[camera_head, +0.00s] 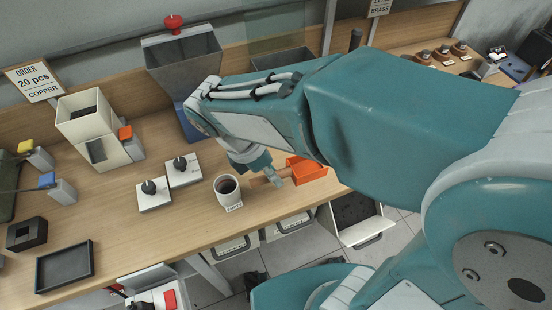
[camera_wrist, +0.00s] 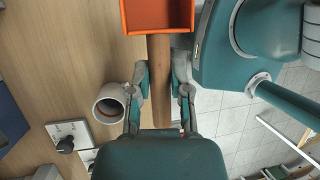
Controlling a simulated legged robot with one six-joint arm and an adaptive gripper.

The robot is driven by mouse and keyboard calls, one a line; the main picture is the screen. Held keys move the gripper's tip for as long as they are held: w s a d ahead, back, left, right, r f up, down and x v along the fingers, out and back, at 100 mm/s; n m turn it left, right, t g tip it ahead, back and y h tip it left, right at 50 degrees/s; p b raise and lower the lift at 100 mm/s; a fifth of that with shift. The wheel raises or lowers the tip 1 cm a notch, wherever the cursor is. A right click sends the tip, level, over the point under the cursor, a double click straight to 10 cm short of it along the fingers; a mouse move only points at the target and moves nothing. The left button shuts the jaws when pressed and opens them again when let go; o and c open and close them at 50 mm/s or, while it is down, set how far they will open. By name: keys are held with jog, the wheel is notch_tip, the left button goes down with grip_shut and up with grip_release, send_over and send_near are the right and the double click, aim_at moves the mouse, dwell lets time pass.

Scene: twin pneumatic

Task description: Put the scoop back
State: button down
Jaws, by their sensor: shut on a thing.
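The scoop has an orange rectangular pan (camera_head: 310,170) and a round wooden handle (camera_wrist: 160,95). Its pan is at the top edge of the wrist view (camera_wrist: 157,15), partly cut off. I cannot tell whether the scoop touches the table. My arm hides part of the table behind it.
The labelled cup (camera_head: 228,192) with dark contents stands close left of the handle. Two white plates with black knobs (camera_head: 183,170) lie farther left. A hopper with a red knob (camera_head: 182,60) stands at the back. A black tray (camera_head: 64,267) lies front left. The table front between is clear.

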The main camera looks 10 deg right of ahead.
jog(key=shift+s+d+f, duration=0.2)
jog(key=shift+d+f, duration=0.1)
jog(key=shift+w+f, duration=0.15)
jog(key=shift+f, duration=0.05)
jog(key=w+a+f, duration=0.1)
jog(key=w+f, duration=0.2)
jog(key=w, duration=0.1)
jog(key=w+a+f, duration=0.2)
jog(key=w+f, duration=0.1)
jog(key=w, duration=0.1)
jog(key=w+a+f, duration=0.1)
jog(key=w+f, duration=0.2)
jog(key=w, duration=0.1)
jog(key=shift+w+a+f, duration=0.2)
jog(key=shift+w, duration=0.1)
notch_tip(320, 180, down, 3)
jog(key=shift+w+f, duration=0.15)
jog(key=shift+f, duration=0.05)
jog(key=c, duration=0.6)
grip_release()
